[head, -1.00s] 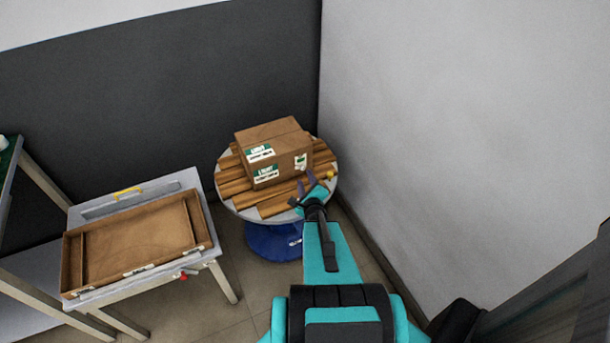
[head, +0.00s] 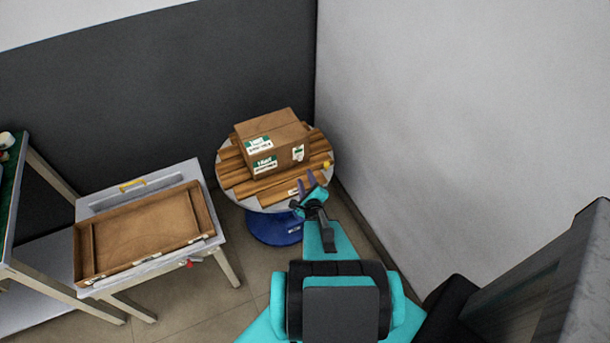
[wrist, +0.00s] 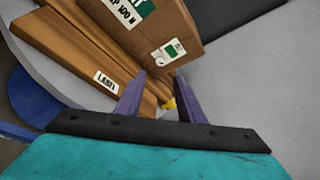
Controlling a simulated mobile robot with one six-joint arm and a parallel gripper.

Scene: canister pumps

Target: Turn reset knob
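My gripper (head: 307,182) reaches over the near right edge of the round table; its two purple fingers are apart and empty in the wrist view (wrist: 160,76). A small yellow piece (head: 327,164) sits at the right of the round table, just beyond the fingers. It also shows in the wrist view (wrist: 170,103), partly behind the right finger. A small red part (head: 190,264) hangs under the front edge of the side table. I cannot tell whether either is the reset knob.
A cardboard box (head: 270,143) stands on brown slats on the round table (head: 228,150), which has a blue base (head: 274,228). A brown tray (head: 202,208) lies on the side table (head: 184,173) at left. A pale wall (head: 440,120) stands close on the right.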

